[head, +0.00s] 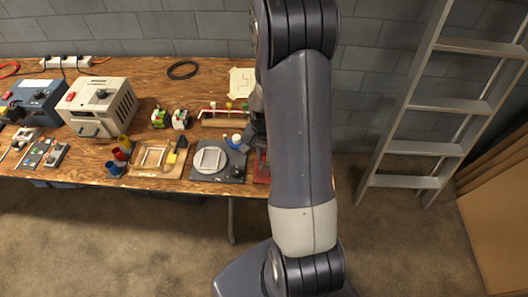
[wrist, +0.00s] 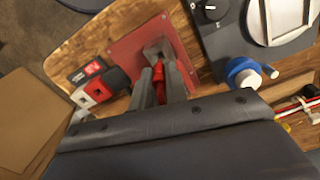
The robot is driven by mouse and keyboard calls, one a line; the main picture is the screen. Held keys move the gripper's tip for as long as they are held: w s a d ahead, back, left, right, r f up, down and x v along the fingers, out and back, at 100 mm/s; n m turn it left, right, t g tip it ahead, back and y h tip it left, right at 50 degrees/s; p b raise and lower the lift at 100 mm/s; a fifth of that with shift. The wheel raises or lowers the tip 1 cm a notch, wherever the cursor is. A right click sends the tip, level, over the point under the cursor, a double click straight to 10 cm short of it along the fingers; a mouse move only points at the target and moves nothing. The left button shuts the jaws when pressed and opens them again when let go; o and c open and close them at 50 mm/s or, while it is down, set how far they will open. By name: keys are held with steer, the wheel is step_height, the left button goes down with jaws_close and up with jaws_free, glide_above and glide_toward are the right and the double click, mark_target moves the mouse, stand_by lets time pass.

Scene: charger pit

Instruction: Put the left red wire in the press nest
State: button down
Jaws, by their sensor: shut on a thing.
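My gripper (wrist: 160,76) shows in the wrist view with its two grey fingers shut on a red piece (wrist: 160,86), which looks like the red wire. Most of it is hidden between the fingers. The fingertips are over a red plate (wrist: 133,48) with a small grey block (wrist: 158,49) on it, which looks like the press nest. The fingertips are close to this block; I cannot tell whether the wire touches it. In the head view my arm hides the gripper and most of the red plate (head: 262,168).
A red, white and black block group (wrist: 96,85) lies left of the red plate. A blue and white spool-like thing (wrist: 243,74) and a dark fixture (wrist: 222,35) are to its right. A wooden rack (head: 222,122) with coloured pieces stands behind. A ladder (head: 420,148) leans at the right.

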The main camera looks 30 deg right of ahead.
mark_target(264, 160)
steer(key=shift+f, duration=0.2)
stand_by(0.5)
steer(key=shift+f+b, duration=0.35)
steer(key=shift+b, duration=0.1)
steer(key=shift+f+b, duration=1.25)
steer(key=shift+f, duration=0.05)
stand_by(0.4)
steer(key=c, duration=1.3)
jaws_free()
steer(key=shift+r+p, duration=2.55)
steer(key=shift+r, duration=1)
